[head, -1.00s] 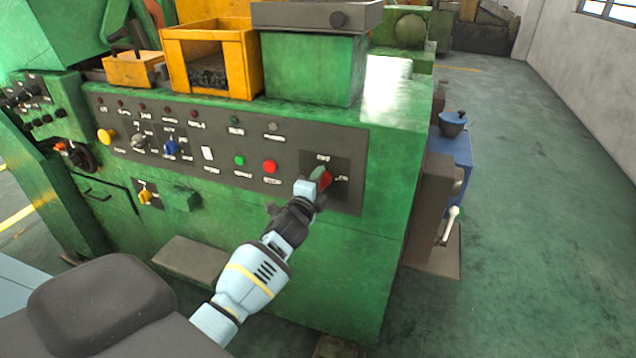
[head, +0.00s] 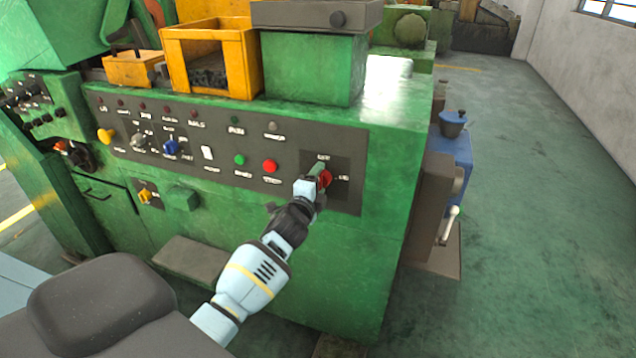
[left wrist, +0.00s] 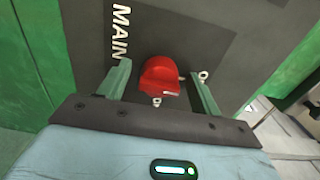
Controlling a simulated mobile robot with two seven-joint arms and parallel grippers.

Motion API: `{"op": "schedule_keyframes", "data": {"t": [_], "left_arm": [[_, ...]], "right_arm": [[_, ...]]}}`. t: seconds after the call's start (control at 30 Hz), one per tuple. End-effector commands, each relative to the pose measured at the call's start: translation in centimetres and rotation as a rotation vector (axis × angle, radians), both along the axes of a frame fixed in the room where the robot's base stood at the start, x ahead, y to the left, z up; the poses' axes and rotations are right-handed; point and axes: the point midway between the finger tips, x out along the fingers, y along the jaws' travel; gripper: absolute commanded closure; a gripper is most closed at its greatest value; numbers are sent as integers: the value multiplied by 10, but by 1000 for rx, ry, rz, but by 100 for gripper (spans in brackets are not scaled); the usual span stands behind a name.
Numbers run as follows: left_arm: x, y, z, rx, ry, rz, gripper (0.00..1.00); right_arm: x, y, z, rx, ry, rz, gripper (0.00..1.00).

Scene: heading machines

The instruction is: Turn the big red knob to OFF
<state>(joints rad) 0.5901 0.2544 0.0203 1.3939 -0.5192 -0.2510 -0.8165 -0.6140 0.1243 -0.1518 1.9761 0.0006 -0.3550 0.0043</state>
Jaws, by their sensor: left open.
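The big red knob (head: 326,179) sits on a dark plate at the right end of the machine's control panel. My left gripper (head: 317,175) is at the knob and partly covers it in the head view. In the left wrist view, the knob (left wrist: 160,74) lies between the two green fingers of my open left gripper (left wrist: 161,76), with a visible gap on each side. The word MAIN (left wrist: 121,32) is on the plate, and small white marks (left wrist: 203,75) show beside and below the knob. I cannot tell which mark the knob points to. My right gripper is not in view.
The panel (head: 225,140) also bears a red button (head: 270,166), a green button (head: 239,160) and several other knobs and lamps. A blue container (head: 455,150) stands right of the green machine (head: 300,250). The floor (head: 530,230) at the right is clear.

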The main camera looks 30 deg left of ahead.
Motion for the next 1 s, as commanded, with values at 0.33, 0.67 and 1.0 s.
{"op": "schedule_keyframes", "data": {"t": [0.33, 0.67, 1.0], "left_arm": [[-35, -8, 0, 0, -1, -1, 36], [-71, -17, 0, 1, 1, 0, 36], [-76, -18, 0, 0, 1, 1, 36]], "right_arm": [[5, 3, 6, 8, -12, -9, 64], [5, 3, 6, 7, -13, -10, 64], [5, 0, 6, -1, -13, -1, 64]]}}
